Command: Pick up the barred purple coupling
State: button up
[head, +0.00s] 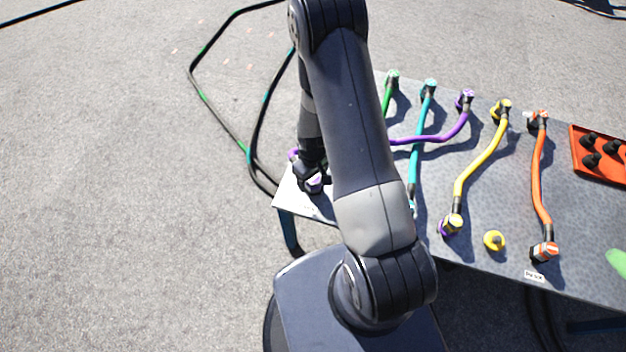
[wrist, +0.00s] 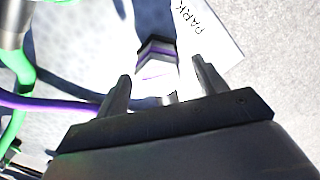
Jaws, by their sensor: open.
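The barred purple coupling (wrist: 157,62) shows in the wrist view with white, dark and purple bands. It lies between and just ahead of the two fingertips of my gripper (wrist: 160,71). The fingers are apart, one on each side of it, and I see no clear contact. In the head view, my gripper (head: 311,178) is low over the table's left corner, and a bit of the coupling (head: 314,187) shows beneath it. My arm hides much of the purple cable (head: 440,139), which crosses the teal one.
A white card marked PARK (wrist: 205,35) lies beside the coupling. Green, teal (head: 416,150), yellow (head: 477,160) and orange (head: 539,180) cables lie on the grey table. A loose yellow cap (head: 494,240) and a red tray (head: 590,168) are to the right. Black cables lie on the ground.

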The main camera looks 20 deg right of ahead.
jog(key=shift+f, duration=0.75)
jog(key=c, duration=1.2)
jog(key=shift+r, duration=0.1)
